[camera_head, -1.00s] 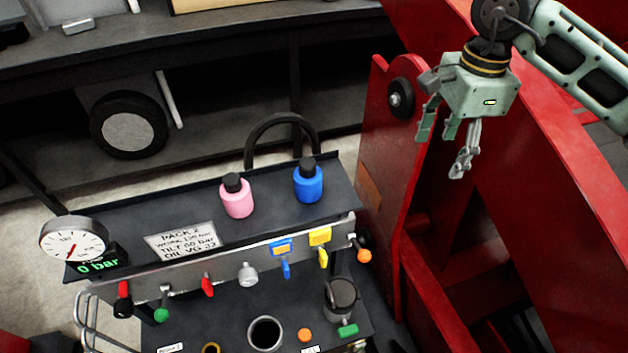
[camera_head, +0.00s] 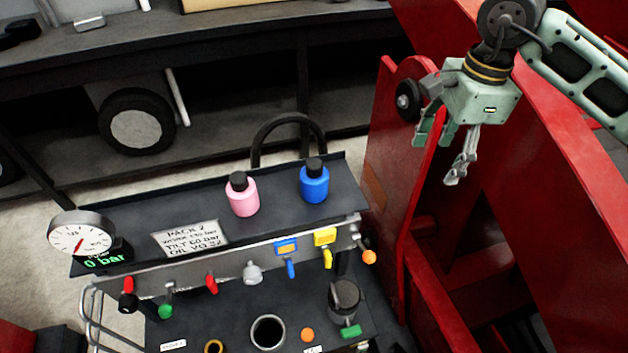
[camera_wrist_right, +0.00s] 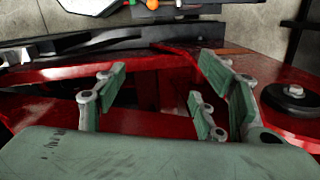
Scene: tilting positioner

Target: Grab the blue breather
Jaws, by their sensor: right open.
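The blue breather (camera_head: 314,183), a small blue bottle-like piece with a black top, stands upright on the dark top shelf of the control panel (camera_head: 270,205) in the head view. A similar pink one (camera_head: 242,196) stands to its left. My right gripper (camera_head: 440,158) is open and empty, to the right of the blue breather and well apart from it, in front of the red frame. In the right wrist view its spread fingers (camera_wrist_right: 160,95) have nothing between them, and the blue breather does not show. My left gripper is not in view.
A red steel frame (camera_head: 392,165) with a black knob stands close behind my right gripper. A black hoop (camera_head: 290,120) rises behind the shelf. The panel front carries levers and a gauge (camera_head: 80,238).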

